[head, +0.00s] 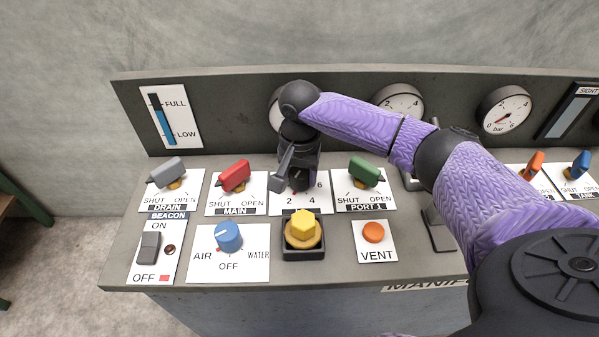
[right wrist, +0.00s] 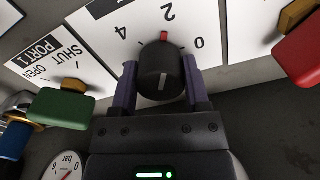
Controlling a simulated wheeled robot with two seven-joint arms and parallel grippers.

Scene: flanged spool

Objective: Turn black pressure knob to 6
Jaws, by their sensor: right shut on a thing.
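The black pressure knob (right wrist: 161,72) stands on a white dial plate (right wrist: 140,25) in the right wrist view, where 0, 2 and 4 show. My right gripper (right wrist: 161,88) is shut on the knob, one finger on each side. My left gripper is not in view.
A red MAIN handle (head: 234,176) and a green PORT 1 handle (head: 364,171) flank the dial closely. A yellow knob (head: 303,226), blue selector (head: 228,236) and orange VENT button (head: 373,232) lie in front. Gauges (head: 503,108) line the upright back panel.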

